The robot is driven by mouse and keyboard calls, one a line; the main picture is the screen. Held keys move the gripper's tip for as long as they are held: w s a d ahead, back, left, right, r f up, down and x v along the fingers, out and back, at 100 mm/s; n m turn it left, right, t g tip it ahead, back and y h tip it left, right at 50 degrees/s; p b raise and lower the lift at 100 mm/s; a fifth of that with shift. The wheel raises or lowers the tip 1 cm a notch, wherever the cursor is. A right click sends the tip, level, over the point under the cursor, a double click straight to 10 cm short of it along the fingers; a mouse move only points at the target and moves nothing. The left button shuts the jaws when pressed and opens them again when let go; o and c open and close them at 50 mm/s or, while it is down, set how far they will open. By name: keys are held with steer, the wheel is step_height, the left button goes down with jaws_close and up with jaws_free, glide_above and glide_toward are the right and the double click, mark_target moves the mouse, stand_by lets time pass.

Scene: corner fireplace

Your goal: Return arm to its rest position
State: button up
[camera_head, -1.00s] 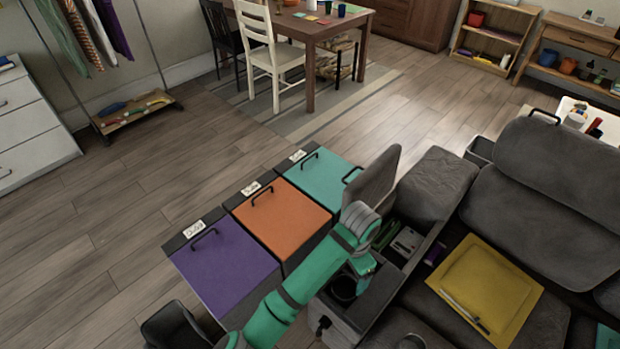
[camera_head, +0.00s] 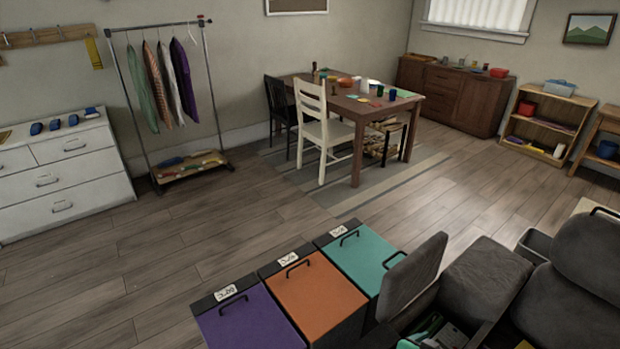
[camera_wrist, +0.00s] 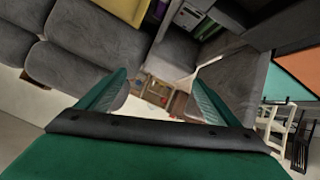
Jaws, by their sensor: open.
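My gripper (camera_wrist: 155,98) shows in the wrist view, with its two green fingers spread apart and nothing between them. Beyond the fingers are the grey sofa (camera_wrist: 85,65), the open console and, farther off, the room's furniture. In the head view my gripper is out of sight. Only a small green bit, perhaps of my arm, shows at the bottom edge near the console.
Purple (camera_head: 250,322), orange (camera_head: 315,300) and teal (camera_head: 360,258) lidded bins stand in front. The grey sofa (camera_head: 575,275) and its open console (camera_head: 445,330) are close at the right. Bare floor (camera_head: 110,270) lies left. A table (camera_head: 365,105) and white chair (camera_head: 325,130) stand beyond.

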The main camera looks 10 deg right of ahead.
steer(key=s+a+f+n+t+y, duration=0.25)
steer(key=a+n+t, duration=0.25)
steer(key=a, duration=0.7)
steer(key=s+a+f+n+t+y, duration=0.2)
steer(key=s+a+n+t+y, duration=0.3)
steer(key=a, duration=0.7)
steer(key=s+a+r+y, duration=0.1)
steer(key=s+a+r, duration=0.2)
steer(key=s+a, duration=0.3)
steer(key=s+a+r+t+y, duration=0.1)
steer(key=s+a+r, duration=0.3)
steer(key=a, duration=0.9)
steer(key=shift+s+r+t+y, duration=0.15)
steer(key=shift+s+t+y, duration=0.3)
steer(key=shift+s, duration=0.7)
